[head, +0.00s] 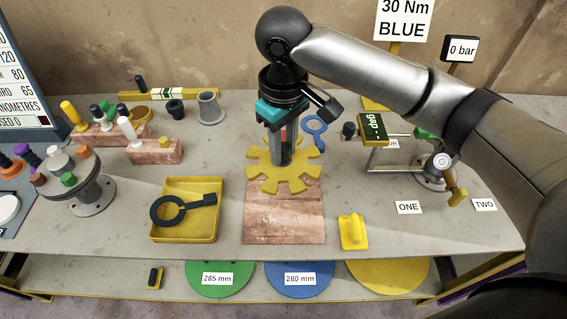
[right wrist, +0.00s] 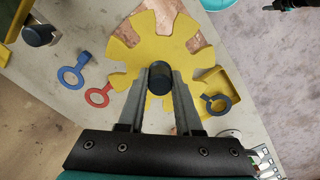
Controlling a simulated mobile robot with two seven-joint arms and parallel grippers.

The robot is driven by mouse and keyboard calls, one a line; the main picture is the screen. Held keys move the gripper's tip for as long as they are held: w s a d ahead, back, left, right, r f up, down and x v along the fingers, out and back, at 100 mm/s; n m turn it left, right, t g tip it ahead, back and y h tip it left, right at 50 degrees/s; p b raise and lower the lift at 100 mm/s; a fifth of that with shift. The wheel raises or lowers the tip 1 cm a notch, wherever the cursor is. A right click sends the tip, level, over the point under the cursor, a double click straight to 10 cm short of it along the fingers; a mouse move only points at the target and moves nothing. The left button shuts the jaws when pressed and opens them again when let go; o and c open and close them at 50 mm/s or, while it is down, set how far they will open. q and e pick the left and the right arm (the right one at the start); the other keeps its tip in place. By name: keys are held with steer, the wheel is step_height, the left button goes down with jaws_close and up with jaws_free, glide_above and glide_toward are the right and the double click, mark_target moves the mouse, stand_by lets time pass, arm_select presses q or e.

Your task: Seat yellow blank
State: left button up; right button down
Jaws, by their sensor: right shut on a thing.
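The yellow blank (head: 268,181) is a flat disc with notches around its rim. It is over the far part of a reddish board (head: 285,222); I cannot tell if it touches anything below. My right gripper (head: 284,160) points down over its middle. In the right wrist view, my right gripper (right wrist: 160,88) is shut on a dark round knob (right wrist: 160,74) in front of the middle of the yellow blank (right wrist: 150,45). The knob hides the blank's centre. A teal and black part at the top edge there looks like my left gripper (right wrist: 287,4); its fingers are not clear.
A yellow tray (head: 182,238) with a black ring tool (head: 168,209) stands left of the board. A yellow handled block (head: 353,231) sits to the right. A blue ring tool (head: 314,128) lies behind the blank. A stand holding a "deg" display (head: 375,132) is further right.

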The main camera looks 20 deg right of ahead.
mark_target(283, 147)
step_height(283, 147, up, 2)
steer(key=shift+r, duration=0.25)
steer(key=shift+r+p, duration=0.65)
step_height(283, 147, up, 4)
steer(key=p, duration=0.6)
steer(key=shift+r, duration=0.15)
